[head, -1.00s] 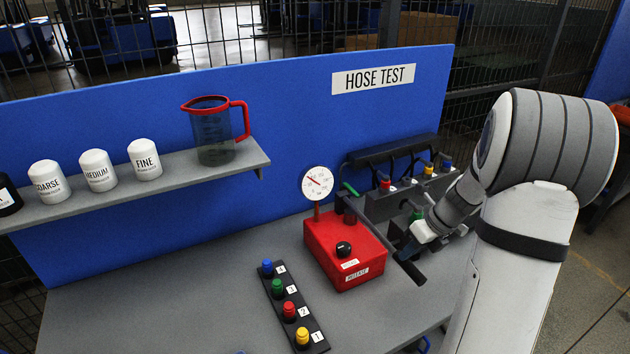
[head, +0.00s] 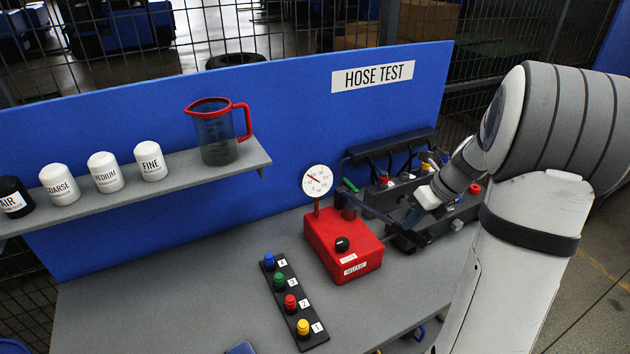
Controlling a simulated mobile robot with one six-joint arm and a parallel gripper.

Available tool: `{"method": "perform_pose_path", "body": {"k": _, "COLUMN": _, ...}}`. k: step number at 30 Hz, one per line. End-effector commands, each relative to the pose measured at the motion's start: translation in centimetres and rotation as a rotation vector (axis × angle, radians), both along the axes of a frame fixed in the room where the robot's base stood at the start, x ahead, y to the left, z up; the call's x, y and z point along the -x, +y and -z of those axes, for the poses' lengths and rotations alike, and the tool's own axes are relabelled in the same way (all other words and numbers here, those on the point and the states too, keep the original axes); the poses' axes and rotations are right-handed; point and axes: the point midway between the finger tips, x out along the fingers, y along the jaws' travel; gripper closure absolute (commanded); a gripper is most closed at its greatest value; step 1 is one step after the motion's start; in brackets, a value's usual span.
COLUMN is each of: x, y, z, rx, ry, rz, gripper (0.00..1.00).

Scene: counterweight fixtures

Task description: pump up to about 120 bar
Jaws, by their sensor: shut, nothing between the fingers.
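A red hand pump (head: 345,262) stands on the grey bench, with a dark knob (head: 342,244) and a RELEASE label on it. Its round white gauge (head: 317,181) has a red needle pointing to the upper left; the figures are too small to read surely. A dark pump lever (head: 372,211) runs from the pump's back towards the right. My gripper (head: 410,217) is shut and empty at the lever's far end. Whether it touches the lever is not clear.
A dark rack (head: 440,216) with hoses and coloured caps stands behind my gripper. A strip of coloured plugs (head: 296,308) lies in front left. A shelf (head: 222,178) carries a jug (head: 215,133) and several labelled canisters. The left bench is clear.

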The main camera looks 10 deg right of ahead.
Motion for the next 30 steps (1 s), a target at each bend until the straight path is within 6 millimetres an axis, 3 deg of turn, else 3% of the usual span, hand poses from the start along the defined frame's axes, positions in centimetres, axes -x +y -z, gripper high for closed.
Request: {"method": "perform_pose_path", "body": {"k": 30, "x": 0.0, "y": 0.0, "z": 5.3, "rx": -0.001, "ry": 0.001, "rz": 0.001, "gripper": 1.00}}
